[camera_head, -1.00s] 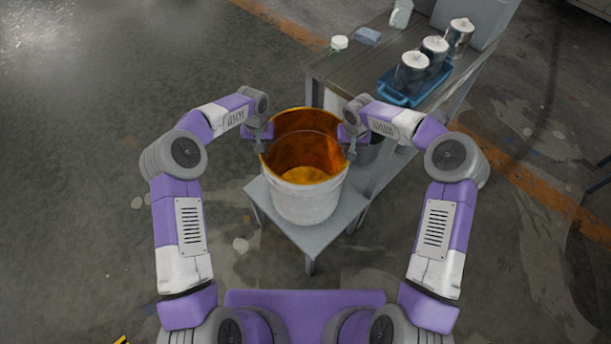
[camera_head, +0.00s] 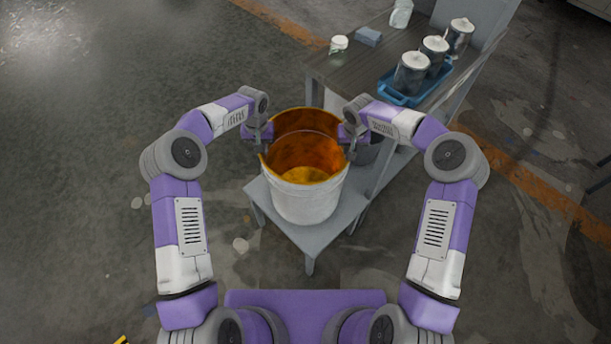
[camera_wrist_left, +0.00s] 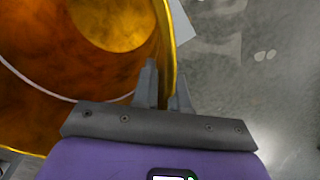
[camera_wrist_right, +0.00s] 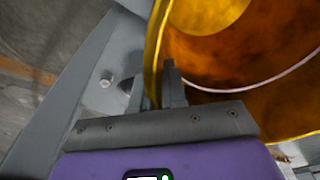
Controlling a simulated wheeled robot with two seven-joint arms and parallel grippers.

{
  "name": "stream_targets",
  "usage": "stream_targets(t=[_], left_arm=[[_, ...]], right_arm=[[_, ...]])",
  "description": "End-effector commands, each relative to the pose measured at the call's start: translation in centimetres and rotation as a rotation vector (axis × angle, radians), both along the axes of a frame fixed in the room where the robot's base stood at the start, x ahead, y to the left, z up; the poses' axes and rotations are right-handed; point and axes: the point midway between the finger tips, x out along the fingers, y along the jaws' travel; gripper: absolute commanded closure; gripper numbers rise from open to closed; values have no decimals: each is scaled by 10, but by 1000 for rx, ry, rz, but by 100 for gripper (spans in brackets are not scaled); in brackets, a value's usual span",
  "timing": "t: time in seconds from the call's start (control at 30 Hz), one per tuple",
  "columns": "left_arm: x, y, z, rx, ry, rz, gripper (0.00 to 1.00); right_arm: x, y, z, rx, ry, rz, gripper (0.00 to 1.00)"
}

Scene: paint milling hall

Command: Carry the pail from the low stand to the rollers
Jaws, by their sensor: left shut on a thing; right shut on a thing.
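The pail (camera_head: 303,202) is white outside and orange-yellow inside, open at the top and upright. It is at the low grey stand (camera_head: 334,231); I cannot tell whether its bottom touches the stand top. My left gripper (camera_head: 263,146) is shut on the left side of the rim, one finger inside and one outside, as the left wrist view (camera_wrist_left: 163,88) shows. My right gripper (camera_head: 349,148) is shut on the right side of the rim in the same way, seen in the right wrist view (camera_wrist_right: 160,88). No rollers show.
A taller bench (camera_head: 345,77) stands behind and to the right of the stand. On it are a blue tray (camera_head: 401,98) with three lidded metal cans, a white-lidded jar (camera_head: 338,45), a blue-grey block (camera_head: 369,37) and a bottle (camera_head: 400,14). Floor at left is clear.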

Motion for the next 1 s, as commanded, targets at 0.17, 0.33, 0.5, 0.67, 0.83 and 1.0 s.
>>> stream_targets(t=[0.17,0.33,0.5,0.67,0.83,1.0], left_arm=[[1,-3,4,-3,-4,-4,100],[1,-3,11,-3,-4,-4,100],[1,-3,23,-3,-4,-4,100],[1,-3,37,-4,-4,-4,100],[1,-4,48,-4,-4,-4,100],[1,-4,53,-4,-4,-5,100]], right_arm=[[0,3,4,2,-3,4,100],[0,3,11,2,-3,5,100],[0,3,23,3,-3,6,100],[0,3,37,3,-3,6,100],[0,4,48,3,-3,6,100],[0,4,53,3,-3,6,100]])
